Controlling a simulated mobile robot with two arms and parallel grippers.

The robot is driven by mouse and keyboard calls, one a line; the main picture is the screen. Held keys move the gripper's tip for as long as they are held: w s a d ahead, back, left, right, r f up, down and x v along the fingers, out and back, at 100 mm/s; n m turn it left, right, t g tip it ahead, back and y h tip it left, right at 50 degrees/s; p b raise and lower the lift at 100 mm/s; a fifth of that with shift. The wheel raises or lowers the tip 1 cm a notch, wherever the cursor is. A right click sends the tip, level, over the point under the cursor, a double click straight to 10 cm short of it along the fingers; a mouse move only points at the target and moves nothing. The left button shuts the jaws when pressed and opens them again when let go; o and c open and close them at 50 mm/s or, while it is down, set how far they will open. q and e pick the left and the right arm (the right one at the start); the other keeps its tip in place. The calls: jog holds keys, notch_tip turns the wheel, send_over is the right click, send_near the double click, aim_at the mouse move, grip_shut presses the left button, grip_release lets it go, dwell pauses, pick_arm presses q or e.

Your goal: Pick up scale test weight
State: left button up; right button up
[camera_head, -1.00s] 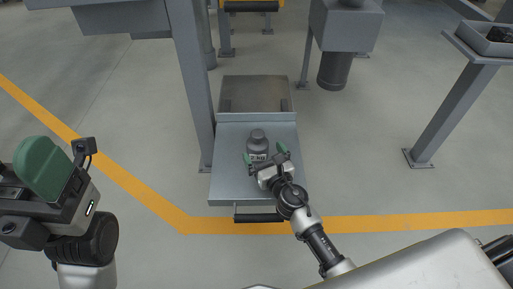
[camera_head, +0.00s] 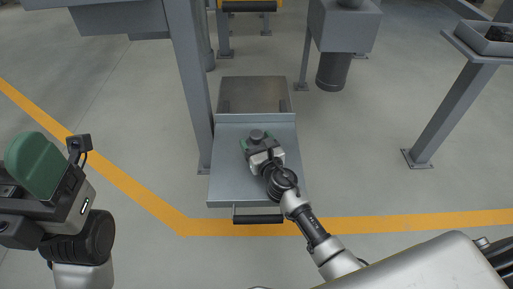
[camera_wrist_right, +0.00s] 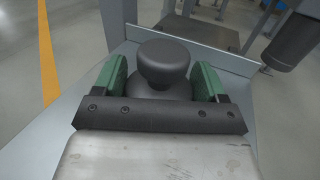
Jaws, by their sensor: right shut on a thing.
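The scale test weight (camera_head: 257,134) is a dark grey cylinder with a knob on top. It stands upright on the grey metal platform (camera_head: 228,180). In the right wrist view the weight's round knob (camera_wrist_right: 163,62) sits between the two green fingers. My right gripper (camera_head: 259,146) is shut on the weight; its body hides the weight's front in the head view. My left gripper (camera_head: 38,168) is at the left edge, away from the platform, with one green finger pad showing; its opening cannot be judged.
A grey post (camera_head: 190,80) rises at the platform's left. A bare metal plate (camera_head: 254,94) lies behind the platform, and a black handle (camera_head: 258,219) is at its front. A grey hopper (camera_head: 343,25) stands at back right. Another stand (camera_head: 450,100) is at far right.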

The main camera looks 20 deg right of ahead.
jog(key=c, duration=0.7)
jog(key=shift+w+r, duration=0.1)
jog(key=shift+r, duration=0.2)
grip_shut()
